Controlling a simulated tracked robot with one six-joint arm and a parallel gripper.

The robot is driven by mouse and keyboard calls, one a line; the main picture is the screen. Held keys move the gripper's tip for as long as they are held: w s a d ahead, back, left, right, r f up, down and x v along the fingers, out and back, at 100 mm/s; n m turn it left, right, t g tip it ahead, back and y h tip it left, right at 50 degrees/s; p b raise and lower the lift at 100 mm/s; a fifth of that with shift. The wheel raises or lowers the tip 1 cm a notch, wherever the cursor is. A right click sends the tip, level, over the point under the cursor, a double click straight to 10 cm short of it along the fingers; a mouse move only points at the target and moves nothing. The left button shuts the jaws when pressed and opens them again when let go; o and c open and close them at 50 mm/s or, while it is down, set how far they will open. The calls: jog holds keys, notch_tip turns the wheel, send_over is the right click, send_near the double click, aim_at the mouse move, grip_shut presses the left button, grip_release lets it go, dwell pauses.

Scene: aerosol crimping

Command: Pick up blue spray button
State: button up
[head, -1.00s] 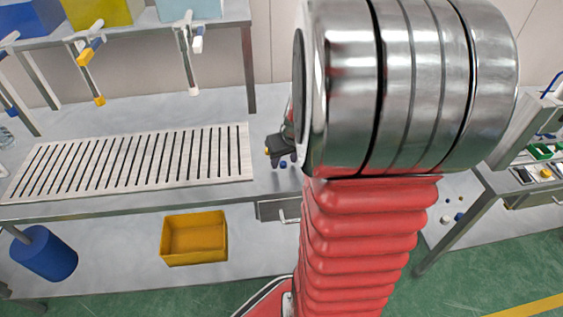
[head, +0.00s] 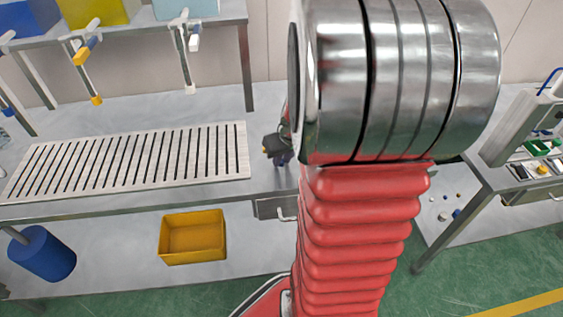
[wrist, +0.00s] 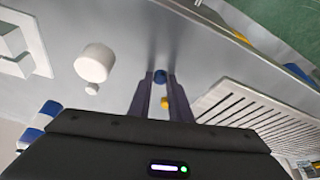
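The blue spray button (wrist: 160,76) is a small round blue piece on the grey bench top in the wrist view. It lies between the tips of my gripper's two dark fingers (wrist: 161,80). The fingers stand apart on either side of it; I cannot tell whether they touch it. In the head view my gripper (head: 282,157) is low over the bench beside the slatted grate, partly behind my arm. The blue button cannot be made out there.
A small yellow piece (wrist: 166,102) lies just beside the blue button, also between the fingers. A white cylinder (wrist: 95,63) and a smaller white piece (wrist: 92,88) are to the left. A slatted grate (head: 125,160) covers the bench's left part. A yellow bin (head: 192,237) stands below.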

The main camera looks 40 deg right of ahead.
aim_at(282, 163)
grip_shut()
notch_tip(282, 163, up, 10)
dwell(0.6)
dwell(0.6)
